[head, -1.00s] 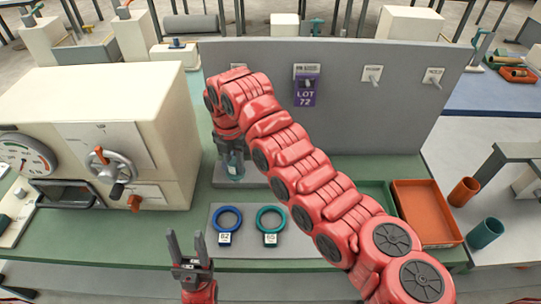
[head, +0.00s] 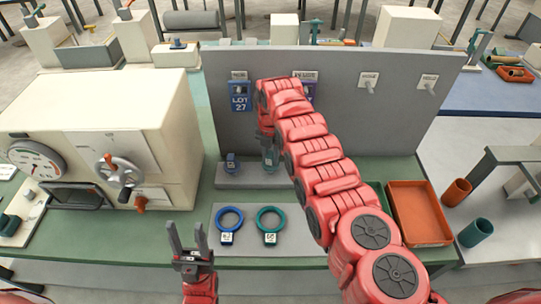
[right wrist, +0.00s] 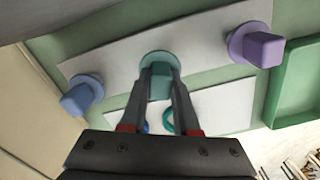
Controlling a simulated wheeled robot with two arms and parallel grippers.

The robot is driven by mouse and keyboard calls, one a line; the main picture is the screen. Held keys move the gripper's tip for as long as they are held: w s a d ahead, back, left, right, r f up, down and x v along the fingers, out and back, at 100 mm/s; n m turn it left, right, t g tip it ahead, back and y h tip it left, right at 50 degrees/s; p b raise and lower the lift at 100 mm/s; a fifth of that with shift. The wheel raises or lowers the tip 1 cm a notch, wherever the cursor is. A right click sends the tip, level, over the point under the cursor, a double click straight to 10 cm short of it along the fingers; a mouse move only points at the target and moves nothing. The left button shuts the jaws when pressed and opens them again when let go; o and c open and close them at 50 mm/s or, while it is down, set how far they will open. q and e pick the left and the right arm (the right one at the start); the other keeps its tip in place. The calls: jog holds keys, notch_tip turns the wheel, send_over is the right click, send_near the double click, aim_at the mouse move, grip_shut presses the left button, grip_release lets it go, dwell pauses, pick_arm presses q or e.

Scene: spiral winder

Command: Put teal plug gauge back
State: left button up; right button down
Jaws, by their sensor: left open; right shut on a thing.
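My right gripper (right wrist: 158,95) is shut on the teal plug gauge (right wrist: 158,82). In the head view the teal plug gauge (head: 270,158) is low over the middle of the grey stand (head: 245,176). In the right wrist view its round collar lines up between the blue plug gauge (right wrist: 84,95) and the purple plug gauge (right wrist: 258,47). I cannot tell whether it touches the stand. The blue plug gauge (head: 232,163) also shows in the head view; my right arm hides the purple one there. My left gripper (head: 188,236) is open and empty, left of the ring gauges.
A blue ring gauge (head: 230,216) and a teal ring gauge (head: 270,217) lie on a grey mat (head: 249,244). A grey board (head: 345,130) with pegs and a blue tag (head: 239,96) stands behind. A cream machine (head: 105,110) stands left, an orange tray (head: 421,226) right.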

jog(key=shift+f, duration=0.5)
jog(key=shift+f, duration=0.1)
jog(key=c, duration=0.7)
grip_release()
jog(key=shift+o, duration=0.2)
